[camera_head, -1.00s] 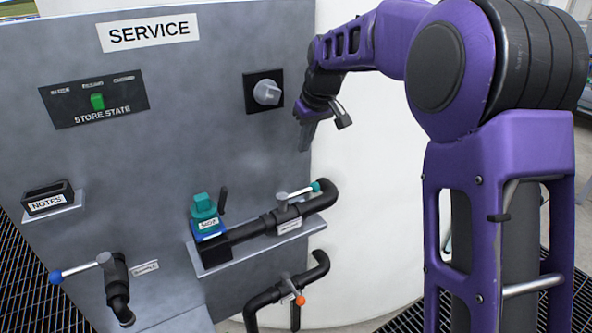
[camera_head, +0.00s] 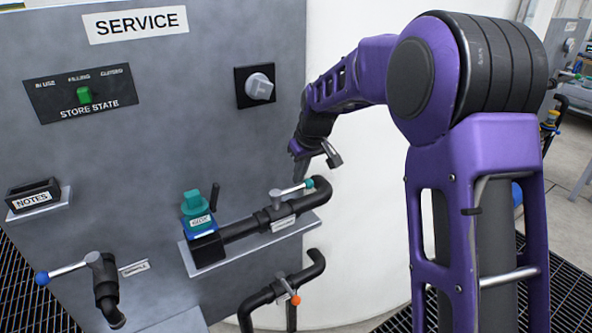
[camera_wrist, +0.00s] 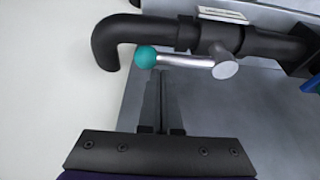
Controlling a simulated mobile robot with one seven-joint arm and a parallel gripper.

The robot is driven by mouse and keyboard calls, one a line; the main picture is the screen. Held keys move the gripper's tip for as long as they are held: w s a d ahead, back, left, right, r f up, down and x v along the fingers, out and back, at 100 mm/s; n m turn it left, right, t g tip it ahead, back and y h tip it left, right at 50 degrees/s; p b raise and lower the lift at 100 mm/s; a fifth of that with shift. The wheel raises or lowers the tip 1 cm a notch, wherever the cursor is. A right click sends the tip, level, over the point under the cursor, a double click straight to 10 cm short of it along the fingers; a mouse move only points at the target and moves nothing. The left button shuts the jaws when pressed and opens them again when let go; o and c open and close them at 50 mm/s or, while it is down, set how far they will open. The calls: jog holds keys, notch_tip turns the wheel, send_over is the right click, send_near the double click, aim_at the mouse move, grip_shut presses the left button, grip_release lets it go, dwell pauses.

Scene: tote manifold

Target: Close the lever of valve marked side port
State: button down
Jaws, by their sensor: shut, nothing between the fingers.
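A valve with a silver lever and teal ball knob (camera_head: 309,183) sits on a black pipe on the panel's shelf. Its lever lies roughly along the pipe; its white label (camera_head: 284,223) is too small to read. The wrist view shows the teal knob (camera_wrist: 146,57) and silver lever (camera_wrist: 186,61) close beyond the fingertips. My gripper (camera_head: 300,176) is shut and empty, just above and beside the knob in the head view. In the wrist view my gripper (camera_wrist: 160,80) points at the lever near the knob; contact cannot be told.
An orange-knobbed valve (camera_head: 295,299) sits below, and a blue-knobbed valve (camera_head: 42,278) at lower left. A blue and teal device (camera_head: 200,218) with a black handle shares the shelf (camera_head: 255,245). The SERVICE panel (camera_head: 150,110) stands behind; a pale cylinder is at right.

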jog(key=shift+s+d+m, duration=0.25)
jog(key=shift+s+m, duration=0.1)
jog(key=shift+m, duration=0.25)
dwell(0.3)
jog(key=m, duration=0.1)
jog(key=s+d+m+h, duration=0.1)
jog(key=shift+s+m, duration=0.3)
jog(key=s+a+m+h, duration=0.1)
jog(key=s+m+h, duration=0.3)
jog(key=s+m, duration=0.4)
jog(key=shift+s+a+m+g+b, duration=0.3)
jog(key=shift+a+m+g, duration=0.1)
jog(key=shift+m, duration=2.1)
